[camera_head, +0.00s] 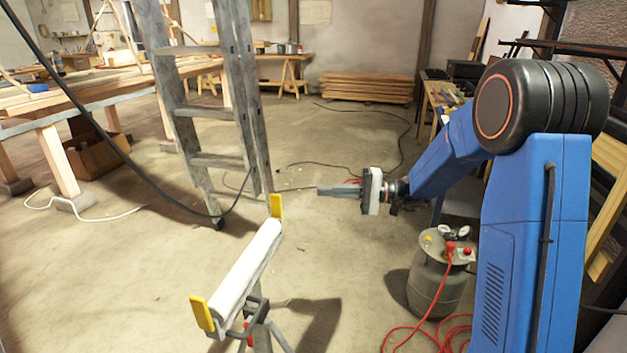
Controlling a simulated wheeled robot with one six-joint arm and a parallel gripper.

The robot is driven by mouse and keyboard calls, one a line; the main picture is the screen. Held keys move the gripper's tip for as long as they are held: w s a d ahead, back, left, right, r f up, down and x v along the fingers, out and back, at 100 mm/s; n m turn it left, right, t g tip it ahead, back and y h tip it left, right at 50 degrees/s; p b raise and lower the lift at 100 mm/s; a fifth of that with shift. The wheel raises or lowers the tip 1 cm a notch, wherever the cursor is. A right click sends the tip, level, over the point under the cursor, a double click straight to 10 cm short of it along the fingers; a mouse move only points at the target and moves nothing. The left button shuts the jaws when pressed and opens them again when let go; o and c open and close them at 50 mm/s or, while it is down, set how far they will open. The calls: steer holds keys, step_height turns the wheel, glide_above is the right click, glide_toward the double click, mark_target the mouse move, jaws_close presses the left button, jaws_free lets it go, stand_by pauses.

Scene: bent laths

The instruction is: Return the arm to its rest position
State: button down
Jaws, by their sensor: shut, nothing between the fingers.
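My arm, blue with a dark round joint, comes in from the right side of the head view. My gripper (330,191) extends to the left at its end, in mid-air near the middle of the picture. Its grey fingers look closed together with nothing between them. In the picture it lies to the right of the roller stand's upper end and touches nothing that I can see.
A roller stand (248,268) with yellow end plates is in the foreground. A stepladder (205,110) stands behind it. A grey pressure tank (436,281) with a red hose is below my arm. A wooden workbench (90,95) is left. Planks (367,87) lie at the back.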

steer(key=s+d+n+g+h, duration=0.25)
steer(key=s+h, duration=0.55)
steer(key=s, duration=1.5)
steer(key=s+d+f+t+h, duration=0.3)
steer(key=s+d+t+h, duration=0.2)
steer(key=s+d+h, duration=0.5)
steer(key=s+d, duration=0.5)
steer(key=d, duration=0.1)
steer(key=shift+s+d, duration=0.25)
steer(key=shift+d, duration=0.05)
steer(key=shift+m, duration=0.25)
